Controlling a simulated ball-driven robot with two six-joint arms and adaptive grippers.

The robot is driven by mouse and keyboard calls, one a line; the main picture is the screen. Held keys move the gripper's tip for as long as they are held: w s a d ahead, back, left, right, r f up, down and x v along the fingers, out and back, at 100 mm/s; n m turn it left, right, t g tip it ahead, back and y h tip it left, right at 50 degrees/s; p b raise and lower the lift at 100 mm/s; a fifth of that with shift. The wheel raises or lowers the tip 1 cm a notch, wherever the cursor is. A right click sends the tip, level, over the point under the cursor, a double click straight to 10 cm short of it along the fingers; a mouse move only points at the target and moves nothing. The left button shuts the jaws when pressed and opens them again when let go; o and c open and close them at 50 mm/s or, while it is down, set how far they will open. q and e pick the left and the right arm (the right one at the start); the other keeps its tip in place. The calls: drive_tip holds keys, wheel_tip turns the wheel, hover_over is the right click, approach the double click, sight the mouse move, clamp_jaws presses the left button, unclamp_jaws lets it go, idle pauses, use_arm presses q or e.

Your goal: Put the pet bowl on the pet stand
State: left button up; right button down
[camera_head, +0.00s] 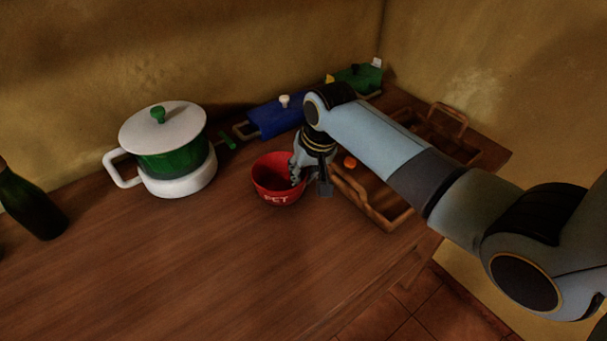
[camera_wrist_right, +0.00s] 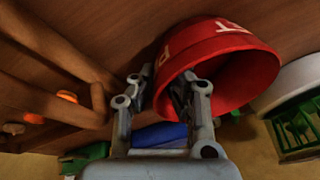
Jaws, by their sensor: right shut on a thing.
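The pet bowl (camera_head: 276,194) is red with white "PET" lettering and looks upright at the middle of the wooden counter. It also shows large in the right wrist view (camera_wrist_right: 222,50). My right gripper (camera_head: 308,178) is shut on the right side of its rim. In the wrist view my right gripper (camera_wrist_right: 168,88) has one finger inside the bowl and the other outside. I cannot tell whether the bowl touches the counter. I cannot pick out a pet stand for sure. My left gripper is not in view.
A wooden tray (camera_head: 379,216) with an orange item (camera_head: 350,162) is close right of the gripper. A white-and-green pot (camera_head: 172,160) stands left, a dark bottle (camera_head: 30,205) far left. A blue item (camera_head: 277,119) and a green item (camera_head: 358,77) lie behind. The front counter is clear.

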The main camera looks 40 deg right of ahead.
drive_tip(key=c, duration=1.7)
unclamp_jaws()
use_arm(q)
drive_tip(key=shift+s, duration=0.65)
